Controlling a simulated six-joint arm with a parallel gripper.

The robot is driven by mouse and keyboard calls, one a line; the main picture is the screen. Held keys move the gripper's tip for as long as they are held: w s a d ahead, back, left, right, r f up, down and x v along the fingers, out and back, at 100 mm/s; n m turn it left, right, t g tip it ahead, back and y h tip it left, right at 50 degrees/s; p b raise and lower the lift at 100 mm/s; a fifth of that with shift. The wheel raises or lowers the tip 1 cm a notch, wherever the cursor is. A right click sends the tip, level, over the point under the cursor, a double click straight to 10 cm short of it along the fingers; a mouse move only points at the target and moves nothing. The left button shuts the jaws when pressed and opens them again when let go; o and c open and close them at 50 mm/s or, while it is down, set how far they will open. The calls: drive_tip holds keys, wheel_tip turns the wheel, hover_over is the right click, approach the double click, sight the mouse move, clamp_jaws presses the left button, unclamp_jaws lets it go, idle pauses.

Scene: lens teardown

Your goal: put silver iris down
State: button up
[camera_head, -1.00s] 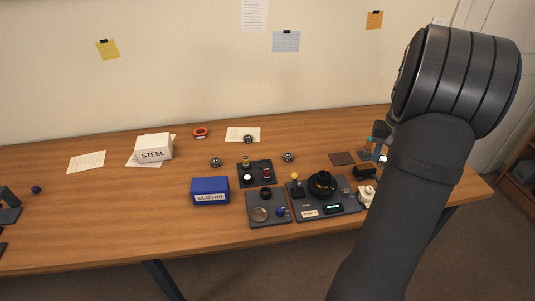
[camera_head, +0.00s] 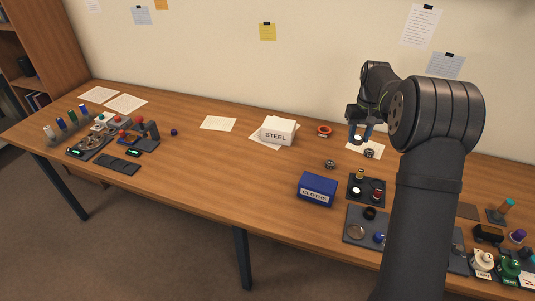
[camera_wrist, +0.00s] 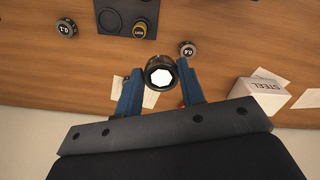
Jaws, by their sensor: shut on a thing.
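The silver iris (camera_wrist: 160,75) is a dark ring with a bright, many-sided opening, held between the blue fingers of my gripper (camera_wrist: 160,84). In the head view my gripper (camera_head: 361,134) points down over the back of the table, with the iris (camera_head: 358,139) small between its fingertips. It is over or just beside a white sheet (camera_head: 355,149). A small dark ring (camera_head: 369,153) sits on that sheet, just right of the iris. The wrist view shows part of the sheet behind the iris; the exact gap to the table is unclear.
Another ring (camera_head: 329,164) lies left of the sheet, and an orange ring (camera_head: 323,131) lies behind it. The STEEL box (camera_head: 278,131) stands farther left. The blue CLOTHS box (camera_head: 317,189) and dark tray (camera_head: 353,199) are nearer. Open wood lies left of the boxes.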

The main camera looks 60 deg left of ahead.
drive_tip(key=s+a+n, duration=0.1)
drive_tip(key=s+a, duration=0.5)
hover_over(296, 163)
wheel_tip(296, 163, down, 12)
drive_tip(key=shift+w+a+f, duration=0.1)
drive_tip(key=shift+f, duration=2)
drive_tip(key=shift+f, duration=0.15)
drive_tip(key=o, duration=1)
drive_tip(key=shift+o, duration=0.3)
wheel_tip(296, 163, up, 12)
